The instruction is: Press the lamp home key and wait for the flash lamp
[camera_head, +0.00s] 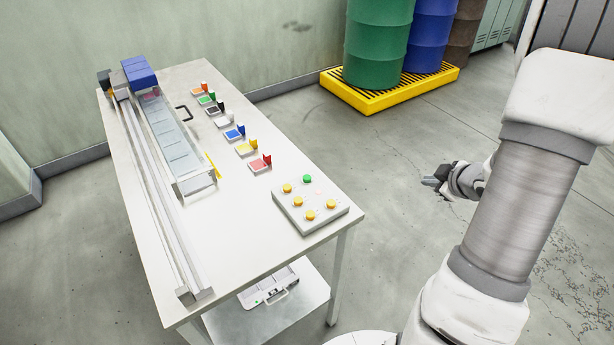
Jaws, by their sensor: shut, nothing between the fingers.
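A light grey key panel (284,211) lies on the near right corner of the white table. It carries several yellow keys and one green key (307,178). Any labels are too small to read, so I cannot tell which is the lamp home key. I cannot make out for sure which part is the flash lamp. A gantry with a long rail (155,190) runs along the left of the table, with a blue box (139,71) at its far end. My gripper (431,183) is shut and empty, off the table to the right of the panel, apart from it.
Several small trays with coloured flags, one red (260,165), stand in a row on the table. A clear-topped long tray (172,140) lies beside the rail. Drums (378,45) stand on a yellow pallet (381,97) behind. A case (268,287) sits on the lower shelf.

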